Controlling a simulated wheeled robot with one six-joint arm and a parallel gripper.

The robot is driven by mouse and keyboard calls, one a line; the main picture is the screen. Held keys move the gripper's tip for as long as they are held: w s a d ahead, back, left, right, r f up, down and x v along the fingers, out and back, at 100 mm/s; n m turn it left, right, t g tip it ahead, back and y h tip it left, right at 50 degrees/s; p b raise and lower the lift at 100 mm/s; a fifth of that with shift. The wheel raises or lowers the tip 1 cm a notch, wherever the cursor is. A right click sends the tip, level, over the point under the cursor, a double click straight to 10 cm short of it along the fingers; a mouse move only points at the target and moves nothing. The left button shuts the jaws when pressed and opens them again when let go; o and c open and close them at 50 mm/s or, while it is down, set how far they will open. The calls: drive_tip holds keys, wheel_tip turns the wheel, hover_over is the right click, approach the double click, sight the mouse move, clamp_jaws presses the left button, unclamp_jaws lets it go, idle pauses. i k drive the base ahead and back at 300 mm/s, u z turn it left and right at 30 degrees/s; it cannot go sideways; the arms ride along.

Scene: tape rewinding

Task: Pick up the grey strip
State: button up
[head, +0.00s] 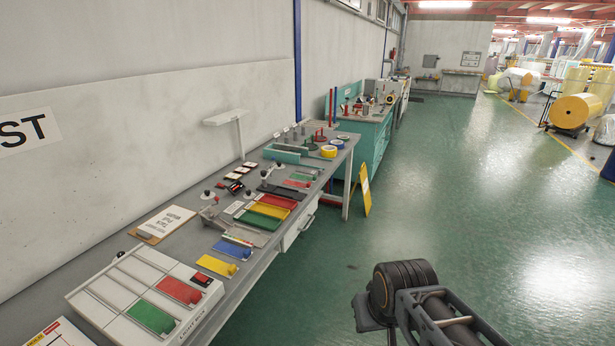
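A flat greyish piece (246,235) lies on the long grey bench, beside a green tray and behind the blue strip. It may be the grey strip, but it is too small to tell for sure. Other strips lie nearby: a blue one (231,250), a yellow one (214,265), a red one (177,290) and a green one (149,316). The red and green ones lie on the white light box (100,288). My dark arm shows at the bottom right, over the floor and apart from the bench. The gripper's fingers do not show.
The grey bench (208,224) runs along the left wall. Green, yellow and red trays (278,200), tape rolls (329,151) and small tools crowd it. A yellow sign (365,191) stands by its far end. The green floor (440,190) to the right is clear.

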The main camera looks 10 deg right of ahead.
sight(300, 170)
drive_tip(key=z, duration=0.45)
drive_tip(key=k, duration=0.55)
drive_tip(key=z, duration=0.85)
drive_tip(key=k, duration=0.65)
drive_tip(key=z, duration=0.35)
drive_tip(key=i, duration=1.95)
drive_tip(key=u, duration=0.7)
drive_tip(key=i, duration=1.95)
drive_tip(key=u, duration=1.65)
drive_tip(key=i, duration=1.05)
drive_tip(key=u, duration=1.35)
drive_tip(key=i, duration=0.35)
drive_tip(key=u, duration=0.2)
